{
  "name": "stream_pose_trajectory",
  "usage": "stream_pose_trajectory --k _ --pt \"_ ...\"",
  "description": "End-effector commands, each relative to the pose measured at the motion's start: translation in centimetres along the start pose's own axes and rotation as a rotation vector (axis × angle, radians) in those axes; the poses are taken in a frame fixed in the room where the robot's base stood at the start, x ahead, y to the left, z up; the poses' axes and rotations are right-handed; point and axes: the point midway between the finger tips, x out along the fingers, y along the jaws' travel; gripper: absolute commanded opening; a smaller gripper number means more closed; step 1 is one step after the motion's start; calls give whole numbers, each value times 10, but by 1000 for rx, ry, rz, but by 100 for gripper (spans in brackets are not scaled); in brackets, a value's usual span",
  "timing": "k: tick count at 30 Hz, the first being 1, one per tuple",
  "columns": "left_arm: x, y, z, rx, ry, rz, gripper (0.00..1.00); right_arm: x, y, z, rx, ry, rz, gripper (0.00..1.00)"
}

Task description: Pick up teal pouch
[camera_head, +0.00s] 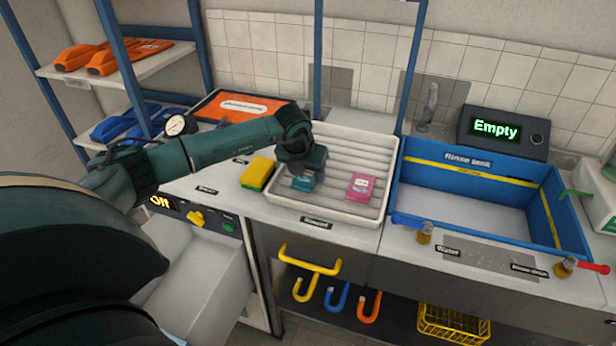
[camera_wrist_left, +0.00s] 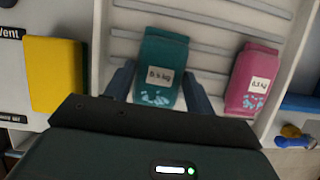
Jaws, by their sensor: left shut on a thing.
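The teal pouch (camera_wrist_left: 160,72) has a white label reading 0.5 kg and is between the two fingers of my left gripper (camera_wrist_left: 160,85), which is shut on it. In the head view the teal pouch (camera_head: 305,183) shows just below my left gripper (camera_head: 308,172), over the left part of the white ribbed tray (camera_head: 340,143). I cannot tell whether the pouch touches the tray. My right gripper is not in view.
A pink pouch (camera_head: 360,187) lies in the tray to the right. A yellow sponge-like block (camera_head: 257,174) sits left of the tray. The blue rinse tank (camera_head: 470,190) stands to the right, with a display (camera_head: 495,128) reading Empty behind it.

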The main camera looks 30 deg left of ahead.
Motion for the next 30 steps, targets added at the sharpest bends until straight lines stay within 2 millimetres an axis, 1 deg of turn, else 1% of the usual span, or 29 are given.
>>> stream_pose_trajectory --k 1,12,13,19,22,26,30 --pt "0 0 0 0 0 0 46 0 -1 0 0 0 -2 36" --pt "0 0 0 0 -1 0 16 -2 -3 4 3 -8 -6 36" --pt "-2 0 2 -1 -5 -1 15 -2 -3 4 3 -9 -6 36" --pt "-2 0 2 -1 -5 -2 15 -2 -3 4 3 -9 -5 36" --pt "-8 0 5 -1 -7 -2 15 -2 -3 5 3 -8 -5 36" --pt "-26 0 13 0 -10 -1 15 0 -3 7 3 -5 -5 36" --pt "-52 0 24 0 -11 -2 15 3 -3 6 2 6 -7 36"
